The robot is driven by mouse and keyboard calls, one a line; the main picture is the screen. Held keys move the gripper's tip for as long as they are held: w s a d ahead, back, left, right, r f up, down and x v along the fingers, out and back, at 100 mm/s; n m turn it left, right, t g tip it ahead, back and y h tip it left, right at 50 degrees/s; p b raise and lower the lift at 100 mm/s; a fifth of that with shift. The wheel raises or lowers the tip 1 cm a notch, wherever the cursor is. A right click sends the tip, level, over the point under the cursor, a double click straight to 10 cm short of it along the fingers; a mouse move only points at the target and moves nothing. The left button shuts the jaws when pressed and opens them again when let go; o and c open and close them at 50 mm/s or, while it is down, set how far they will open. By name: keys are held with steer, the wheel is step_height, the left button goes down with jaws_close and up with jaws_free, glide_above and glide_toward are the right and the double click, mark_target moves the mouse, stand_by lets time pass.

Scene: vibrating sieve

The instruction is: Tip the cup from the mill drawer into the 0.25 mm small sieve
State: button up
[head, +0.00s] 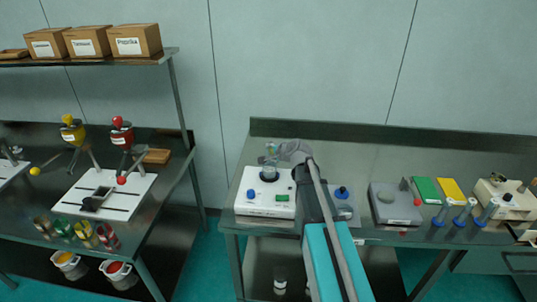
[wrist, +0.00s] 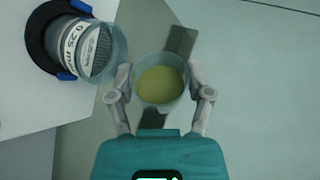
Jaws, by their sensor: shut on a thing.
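The cup (wrist: 160,103) is a clear, round vessel with yellow-green powder in it. My gripper (wrist: 160,80) is shut on it, one finger on each side, and it looks upright from above. The 0.25 mm small sieve (wrist: 98,68) is a clear cylinder with a white label and a mesh, at the upper left of the wrist view. It sits on a black round mount with blue clips. The cup is beside the sieve, close to its rim; I cannot tell whether they touch. In the head view my gripper (head: 290,150) is just above and behind the sieve (head: 268,172), and the cup is hard to make out.
The sieve stands on a white shaker (head: 265,205) at the table's left end. A mill bench (head: 105,195) with yellow and red mills stands at left, across a floor gap.

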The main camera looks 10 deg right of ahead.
steer(key=shift+s+a+n+t+h+b, duration=0.15)
steer(key=shift+n+t+h+b, duration=0.2)
steer(key=shift+n+t+b, duration=0.15)
steer(key=shift+s+a+n+t+h+b, duration=0.1)
steer(key=shift+a+n+t+h+b, duration=0.05)
steer(key=shift+n+t+h+b, duration=0.3)
stand_by(1.1)
steer(key=shift+d+r+p, duration=0.1)
steer(key=shift+p, duration=0.2)
steer(key=shift+s+m+g+y, duration=0.1)
steer(key=shift+m+g+y, duration=0.15)
steer(key=shift+y, duration=0.05)
steer(key=shift+p, duration=0.3)
